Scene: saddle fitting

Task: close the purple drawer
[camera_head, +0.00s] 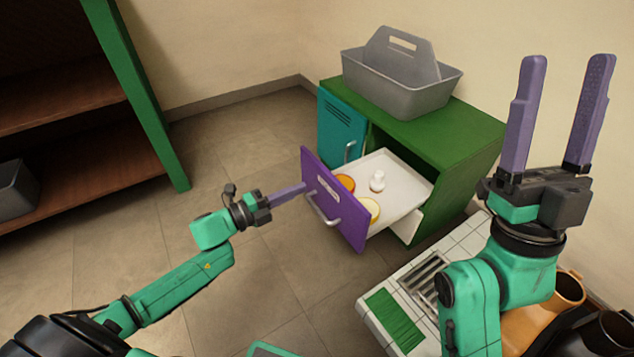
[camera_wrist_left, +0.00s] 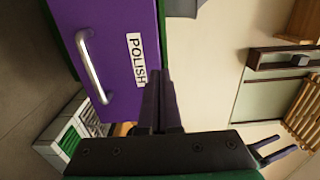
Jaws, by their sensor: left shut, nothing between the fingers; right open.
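The purple drawer (camera_head: 325,205) stands pulled out from the green cabinet (camera_head: 465,140), its purple front facing my left arm. It has a silver bar handle (camera_head: 322,211) and a label reading POLISH, which the left wrist view shows on the drawer front (camera_wrist_left: 108,60). Inside the drawer are a small white item (camera_head: 377,181), an orange round item (camera_head: 346,182) and a yellowish round item (camera_head: 370,209). My left gripper (camera_head: 303,187) is shut and empty, its tips at the drawer front beside the handle; contact is unclear. My right gripper (camera_head: 570,75) is open, raised at the right, empty.
A grey caddy (camera_head: 400,95) stands on the cabinet top. A teal door (camera_head: 340,130) is beside the drawer. A low white tiled unit with a grate (camera_head: 428,275) is at the lower right. A brown shelf (camera_head: 80,140) stands left. The floor between is clear.

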